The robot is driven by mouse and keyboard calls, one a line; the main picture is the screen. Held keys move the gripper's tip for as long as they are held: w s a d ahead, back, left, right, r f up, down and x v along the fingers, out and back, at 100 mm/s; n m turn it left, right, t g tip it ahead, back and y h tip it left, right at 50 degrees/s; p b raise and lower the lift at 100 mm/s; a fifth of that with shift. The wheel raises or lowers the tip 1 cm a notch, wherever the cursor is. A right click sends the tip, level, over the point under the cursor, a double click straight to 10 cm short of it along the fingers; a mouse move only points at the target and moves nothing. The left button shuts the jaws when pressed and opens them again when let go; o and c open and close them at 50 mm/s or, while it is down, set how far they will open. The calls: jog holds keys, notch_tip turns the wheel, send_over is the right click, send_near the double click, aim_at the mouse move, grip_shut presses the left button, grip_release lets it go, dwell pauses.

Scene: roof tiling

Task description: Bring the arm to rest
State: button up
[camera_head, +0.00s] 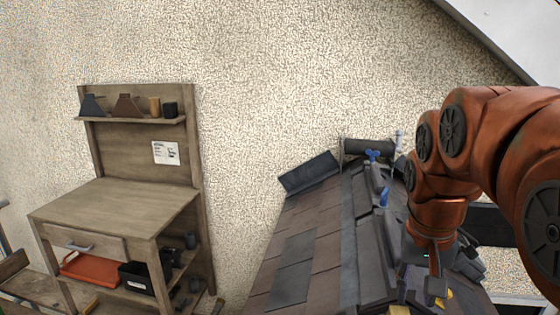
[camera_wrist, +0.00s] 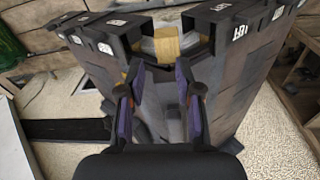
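My orange arm comes in from the right in the head view and bends down over the right side of the small roof (camera_head: 305,235). My gripper (camera_head: 437,292) points down at its end, close to the dark ridge tiles; its fingertips are hard to make out there. In the wrist view, my gripper (camera_wrist: 158,78) has its two purple-padded fingers apart, with nothing seen between the pads. The roof's dark ridge tiles (camera_wrist: 210,25) with white printed marks and a yellowish wooden piece (camera_wrist: 166,44) lie beyond the fingertips. I cannot tell whether the fingers touch the roof.
Blue clamps (camera_head: 384,197) stick up along the roof ridge, near my arm. A wooden workbench (camera_head: 120,210) with a shelf, an orange tray (camera_head: 92,268) and a black bin (camera_head: 137,277) stands left. Open room lies above the roof, before the rough wall (camera_head: 260,80).

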jog(key=s+a+f+n+g+p, duration=0.1)
jog(key=s+a+f, duration=0.1)
jog(key=s+f, duration=0.4)
jog(key=s+a+f+n+g, duration=0.1)
jog(key=s+f, duration=0.5)
jog(key=s, duration=0.6)
jog(key=shift+a+f+n+g+y+p, duration=0.3)
jog(key=shift+a+f+n+y+p, duration=0.1)
jog(key=shift+a+n, duration=0.35)
jog(key=shift+s, duration=0.15)
